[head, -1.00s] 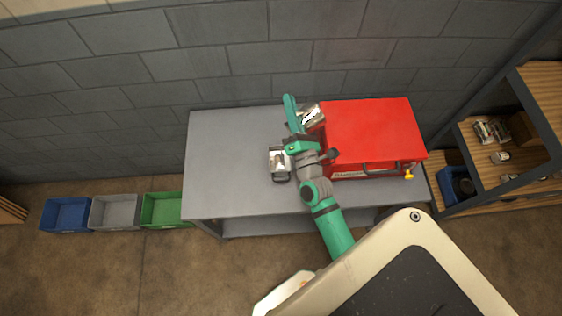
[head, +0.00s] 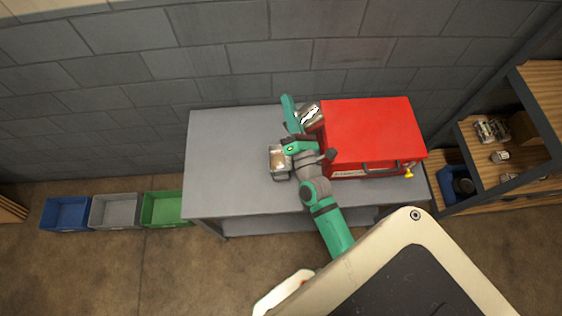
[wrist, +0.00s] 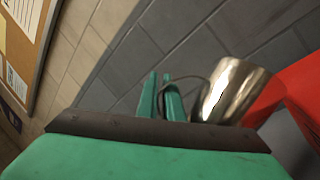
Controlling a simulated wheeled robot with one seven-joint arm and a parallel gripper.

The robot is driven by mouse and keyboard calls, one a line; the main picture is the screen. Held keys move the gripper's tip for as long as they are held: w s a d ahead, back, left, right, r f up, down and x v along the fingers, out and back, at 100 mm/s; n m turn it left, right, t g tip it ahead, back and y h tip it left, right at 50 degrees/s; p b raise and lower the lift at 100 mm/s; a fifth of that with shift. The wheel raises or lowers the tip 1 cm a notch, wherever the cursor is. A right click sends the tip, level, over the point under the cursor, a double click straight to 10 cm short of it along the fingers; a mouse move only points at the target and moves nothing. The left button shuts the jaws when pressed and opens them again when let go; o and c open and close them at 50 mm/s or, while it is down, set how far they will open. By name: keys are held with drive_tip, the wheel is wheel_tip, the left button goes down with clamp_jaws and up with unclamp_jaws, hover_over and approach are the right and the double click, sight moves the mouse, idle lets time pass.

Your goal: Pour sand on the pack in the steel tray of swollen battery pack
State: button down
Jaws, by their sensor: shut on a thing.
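My gripper (wrist: 167,100) is shut on the handle of a shiny steel cup (wrist: 229,91), which hangs at its right and looks tilted in the wrist view. In the head view the cup (head: 310,114) is beside my green gripper, at the left edge of the red box and behind the tray. The small steel tray (head: 282,174) stands on the grey table, partly covered by my arm. A tan layer (head: 277,158) that looks like sand shows inside it. The pack cannot be made out. The inside of the cup is hidden.
The red box (head: 373,132) fills the table's right side, close to the cup. The grey table (head: 225,165) is clear at left. Blue, grey and green bins (head: 166,209) stand on the floor at left. A shelf (head: 490,165) stands at right.

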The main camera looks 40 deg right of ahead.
drive_tip(key=shift+a+f+n, duration=0.2)
drive_tip(key=shift+f+n, duration=0.1)
drive_tip(key=shift+f, duration=0.4)
drive_tip(key=shift+a+f+p, duration=0.2)
drive_tip(key=shift+f+p, duration=0.1)
drive_tip(key=shift+f, duration=0.15)
drive_tip(key=shift+a+f, duration=0.1)
drive_tip(key=shift+f, duration=0.3)
drive_tip(key=shift+m, duration=0.8)
drive_tip(key=r, duration=0.1)
drive_tip(key=d+r, duration=0.1)
drive_tip(key=r, duration=0.1)
drive_tip(key=d+r, duration=0.1)
drive_tip(key=shift+s+r, duration=0.1)
drive_tip(key=shift+r, duration=0.15)
drive_tip(key=shift+d+r+m+g, duration=0.25)
drive_tip(key=shift+d+m+g, duration=0.05)
drive_tip(key=shift+m, duration=0.1)
drive_tip(key=shift+d+r, duration=0.1)
drive_tip(key=shift+r, duration=0.05)
drive_tip(key=shift+s+d+m+h, duration=0.1)
drive_tip(key=shift+d+m+h, duration=0.1)
drive_tip(key=shift+m+h, duration=0.2)
drive_tip(key=shift+d+b, duration=0.15)
drive_tip(key=shift+b, duration=0.15)
